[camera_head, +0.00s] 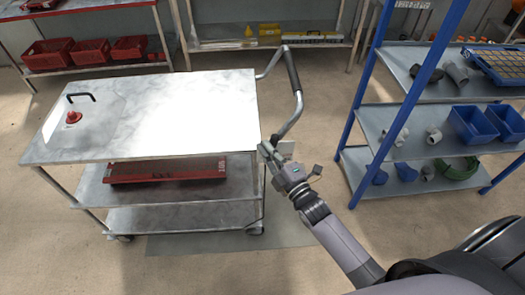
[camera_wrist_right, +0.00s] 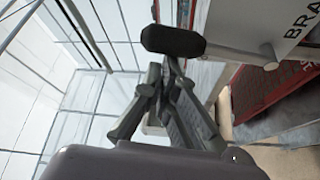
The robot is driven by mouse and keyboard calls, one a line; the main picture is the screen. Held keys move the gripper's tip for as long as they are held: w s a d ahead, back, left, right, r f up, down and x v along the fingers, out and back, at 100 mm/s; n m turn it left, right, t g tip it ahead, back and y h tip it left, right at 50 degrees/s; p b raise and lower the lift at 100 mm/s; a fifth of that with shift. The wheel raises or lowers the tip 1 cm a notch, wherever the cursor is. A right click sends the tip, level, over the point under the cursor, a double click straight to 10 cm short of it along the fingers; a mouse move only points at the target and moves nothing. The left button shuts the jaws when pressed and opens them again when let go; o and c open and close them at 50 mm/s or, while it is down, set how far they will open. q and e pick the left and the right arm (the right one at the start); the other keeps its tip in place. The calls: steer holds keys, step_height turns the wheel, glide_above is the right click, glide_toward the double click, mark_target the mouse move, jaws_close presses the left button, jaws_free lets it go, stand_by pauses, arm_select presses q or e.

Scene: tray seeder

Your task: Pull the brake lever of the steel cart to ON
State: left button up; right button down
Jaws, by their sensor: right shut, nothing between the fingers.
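The steel cart (camera_head: 185,115) stands at the left in the head view, with a bright top and two lower shelves. My right gripper (camera_head: 266,150) is at the cart's right end, just below the handle's foot. In the right wrist view a brake lever with a black grip (camera_wrist_right: 173,41) and a pale rod sticks out beside a light plate (camera_wrist_right: 290,20) with the letters "BRA". My right gripper (camera_wrist_right: 172,68) is shut and empty there, its fingertips close to the grip; contact cannot be told. The gripper hides the lever in the head view. My left gripper is out of view.
The cart's push handle (camera_head: 294,80) curves up above my right gripper. A red tray (camera_head: 165,170) lies on the cart's middle shelf. A blue-framed rack (camera_head: 375,95) with bins stands to the right. Floor shows between cart and rack.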

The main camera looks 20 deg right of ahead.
arm_select(q)
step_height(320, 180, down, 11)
steer(key=b, duration=1)
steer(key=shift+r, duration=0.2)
arm_select(e)
steer(key=s+d+f+m+t+h, duration=0.1)
steer(key=d+f+m+t+h, duration=0.1)
steer(key=m, duration=0.5)
steer(key=s+d+f+m+t+h, duration=0.1)
steer(key=d+f+m+t+h, duration=0.1)
steer(key=d+m, duration=0.5)
steer(key=shift+s+f+m+h, duration=0.25)
steer(key=shift+f+m+h, duration=0.35)
steer(key=shift+h, duration=0.8)
steer(key=shift+r, duration=0.1)
